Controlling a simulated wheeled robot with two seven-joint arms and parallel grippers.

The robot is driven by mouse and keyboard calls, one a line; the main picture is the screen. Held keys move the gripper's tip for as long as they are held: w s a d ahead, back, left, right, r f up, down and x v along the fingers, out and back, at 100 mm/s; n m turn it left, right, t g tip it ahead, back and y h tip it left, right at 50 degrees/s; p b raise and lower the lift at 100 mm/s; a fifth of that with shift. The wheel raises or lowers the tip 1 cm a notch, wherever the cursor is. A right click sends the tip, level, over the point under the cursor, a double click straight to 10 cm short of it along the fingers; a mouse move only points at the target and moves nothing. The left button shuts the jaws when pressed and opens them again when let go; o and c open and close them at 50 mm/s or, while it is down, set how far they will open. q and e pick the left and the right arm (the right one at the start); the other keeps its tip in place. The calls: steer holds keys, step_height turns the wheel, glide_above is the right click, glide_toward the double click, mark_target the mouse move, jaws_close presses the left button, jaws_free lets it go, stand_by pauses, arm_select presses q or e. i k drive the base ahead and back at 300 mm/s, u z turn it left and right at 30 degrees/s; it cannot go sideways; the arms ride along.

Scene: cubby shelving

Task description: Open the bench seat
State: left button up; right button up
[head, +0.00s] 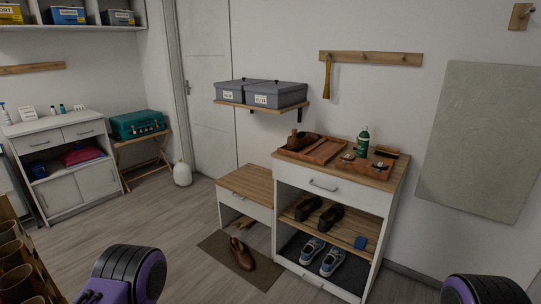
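The bench (247,203) is a low white unit with a slatted wooden seat (248,181). It stands in the middle of the head view, against the left side of a taller shoe cabinet (340,215). The seat lies flat and closed on the bench. A small handle shows on the white front just under the seat, with an open space below it. Only purple and black parts of my arms show at the bottom left and bottom right edges. Neither gripper can be seen, and both arm parts are well apart from the bench.
A brown shoe (241,253) lies on a dark mat (228,268) before the bench. A wall shelf (262,107) with two grey boxes hangs above it. The cabinet top holds a tray (310,151), a shoe and a green bottle (362,140).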

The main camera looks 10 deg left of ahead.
mark_target(256, 186)
steer(key=u, duration=0.45)
steer(key=i, duration=2.55)
steer(key=u, duration=1.55)
steer(key=i, duration=1.25)
steer(key=z, duration=2.4)
